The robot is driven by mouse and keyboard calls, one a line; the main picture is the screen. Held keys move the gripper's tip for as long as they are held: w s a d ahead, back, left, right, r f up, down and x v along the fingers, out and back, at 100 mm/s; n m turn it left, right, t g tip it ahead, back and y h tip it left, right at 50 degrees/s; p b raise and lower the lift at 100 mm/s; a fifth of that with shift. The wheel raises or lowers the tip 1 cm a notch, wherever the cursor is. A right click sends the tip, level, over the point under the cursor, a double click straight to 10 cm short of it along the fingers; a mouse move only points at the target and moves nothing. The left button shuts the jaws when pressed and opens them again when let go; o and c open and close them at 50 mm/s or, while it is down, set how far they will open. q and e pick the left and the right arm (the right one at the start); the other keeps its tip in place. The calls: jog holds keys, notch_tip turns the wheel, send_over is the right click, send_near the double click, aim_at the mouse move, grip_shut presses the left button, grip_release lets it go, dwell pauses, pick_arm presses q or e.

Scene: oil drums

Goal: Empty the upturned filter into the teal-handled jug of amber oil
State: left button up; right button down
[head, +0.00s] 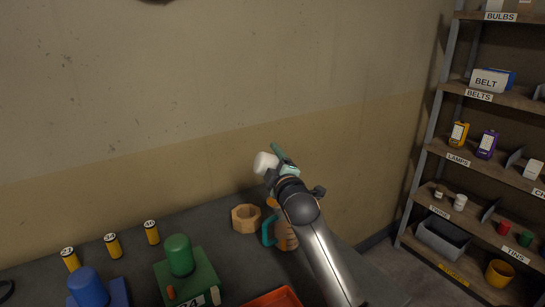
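A white rounded cylinder, which looks like the filter (263,163), is at the end of my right arm, raised in front of the wall. My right gripper (275,160) appears shut on it; a teal finger shows beside it, and the other finger is hidden. Whether the filter's opening faces up or down cannot be told. The jug (287,238) stands on the dark bench below, with its teal handle (267,232) to the left and an amber-orange body. My arm hides the jug's right part, and its mouth is mostly covered. My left gripper is not in view.
A wooden hexagonal ring (246,218) sits just left of the jug. An orange tray (273,299) lies at the front. A green block with a cylinder (180,256), a blue one (88,289) and yellow numbered cylinders (112,245) stand left. Shelves (470,156) stand right.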

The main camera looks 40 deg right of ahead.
jog(key=shift+a+n, duration=0.1)
jog(key=shift+n, duration=0.2)
jog(key=n, duration=0.2)
jog(key=r+n, duration=0.1)
jog(key=n, duration=0.1)
jog(key=shift+w+a, duration=0.1)
jog(key=n, duration=0.4)
jog(key=shift+r, duration=0.35)
jog(key=shift+d+r+n, duration=0.2)
jog(key=shift+r+n, duration=0.05)
jog(key=shift+n, duration=0.75)
jog(key=shift+d+r+n, duration=0.15)
jog(key=shift+r+n, duration=0.05)
jog(key=shift+n, duration=0.8)
